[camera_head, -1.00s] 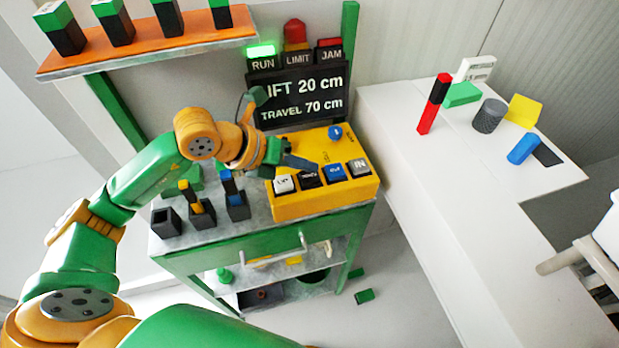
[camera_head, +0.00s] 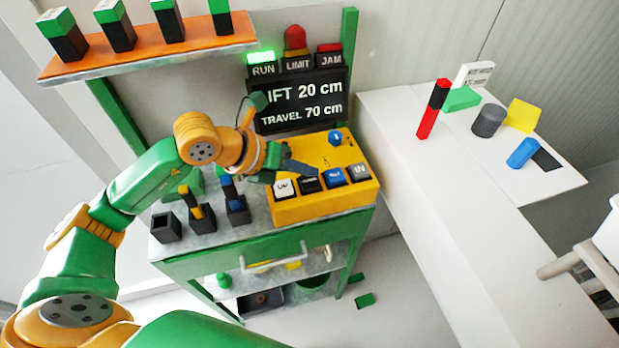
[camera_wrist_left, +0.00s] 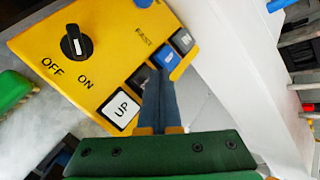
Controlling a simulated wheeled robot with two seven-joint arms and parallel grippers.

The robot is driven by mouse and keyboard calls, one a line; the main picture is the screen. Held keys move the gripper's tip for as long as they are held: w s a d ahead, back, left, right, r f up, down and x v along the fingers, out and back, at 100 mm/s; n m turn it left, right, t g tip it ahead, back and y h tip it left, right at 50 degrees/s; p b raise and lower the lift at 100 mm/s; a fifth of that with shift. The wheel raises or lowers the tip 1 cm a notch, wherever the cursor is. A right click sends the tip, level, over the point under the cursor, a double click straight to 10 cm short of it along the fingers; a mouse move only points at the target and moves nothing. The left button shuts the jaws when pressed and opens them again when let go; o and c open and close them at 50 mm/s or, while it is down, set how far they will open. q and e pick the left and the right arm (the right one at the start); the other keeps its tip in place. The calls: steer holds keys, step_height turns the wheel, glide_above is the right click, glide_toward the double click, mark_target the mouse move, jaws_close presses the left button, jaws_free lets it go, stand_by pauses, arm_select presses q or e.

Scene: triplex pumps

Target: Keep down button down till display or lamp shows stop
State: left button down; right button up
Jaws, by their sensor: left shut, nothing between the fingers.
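The yellow control box (camera_head: 330,200) stands on the workbench with a row of buttons on its front: white UP (camera_head: 285,188), a black one (camera_head: 310,184), blue and grey. My left gripper (camera_head: 316,170) is shut and empty, its fingertips at the black button. In the left wrist view the fingers (camera_wrist_left: 157,75) cover most of that black button (camera_wrist_left: 138,77), so its label and the contact are hidden. The display (camera_head: 300,103) reads lift 20 cm, travel 70 cm. The RUN lamp (camera_head: 261,57) glows green; LIMIT (camera_head: 296,62) and JAM (camera_head: 330,55) look unlit.
An OFF/ON knob (camera_wrist_left: 76,43) is on the box top. Black holders (camera_head: 200,218) stand left of the box. An orange shelf (camera_head: 150,50) with green-topped blocks is upper left. A white table (camera_head: 420,160) with small objects is right.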

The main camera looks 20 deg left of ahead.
arm_select(q)
steer(key=shift+f, duration=0.1)
stand_by(0.7)
steer(key=shift+f+b, duration=0.3)
steer(key=shift+b, duration=0.2)
